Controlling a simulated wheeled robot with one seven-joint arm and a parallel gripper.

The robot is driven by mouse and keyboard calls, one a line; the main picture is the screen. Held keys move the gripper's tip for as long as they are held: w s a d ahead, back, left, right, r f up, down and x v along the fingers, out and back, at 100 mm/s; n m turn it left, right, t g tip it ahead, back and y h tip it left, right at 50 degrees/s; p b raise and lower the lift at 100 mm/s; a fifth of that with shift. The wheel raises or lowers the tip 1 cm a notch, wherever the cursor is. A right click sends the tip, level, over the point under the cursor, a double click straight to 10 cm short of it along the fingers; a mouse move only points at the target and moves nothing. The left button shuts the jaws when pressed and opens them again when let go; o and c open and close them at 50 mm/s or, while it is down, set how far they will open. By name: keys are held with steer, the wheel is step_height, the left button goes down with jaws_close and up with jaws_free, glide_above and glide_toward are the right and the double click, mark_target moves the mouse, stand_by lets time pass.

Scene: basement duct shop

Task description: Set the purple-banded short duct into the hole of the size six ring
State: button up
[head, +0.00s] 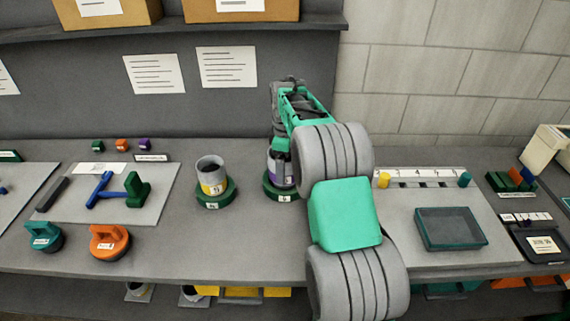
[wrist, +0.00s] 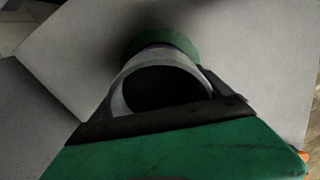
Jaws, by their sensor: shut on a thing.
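The purple-banded short duct (head: 275,170) is a grey open tube, upright over the green size six ring (head: 270,192) on the bench. Its lower end meets the ring in the head view; I cannot tell whether it is fully down in the hole. My gripper (head: 282,150) is shut on the duct near its top, partly hidden behind my arm. In the wrist view the duct's open rim (wrist: 118,98) shows between the dark jaws, with a thin purple band and part of the green ring (wrist: 178,40) beyond it.
A yellow-banded duct (head: 210,170) stands in another green ring (head: 215,200) to the left. A board with blue and green tools (head: 155,215) lies further left, with teal and orange suction-cup-like handles (head: 110,243) in front. An empty dark tray (head: 450,228) is at right.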

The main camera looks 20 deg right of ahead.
steer(key=shift+f, duration=0.55)
steer(key=o, duration=1.4)
steer(key=shift+o, duration=0.2)
step_height(320, 180, up, 8)
steer(key=shift+f+b, duration=0.1)
steer(key=shift+b, duration=0.4)
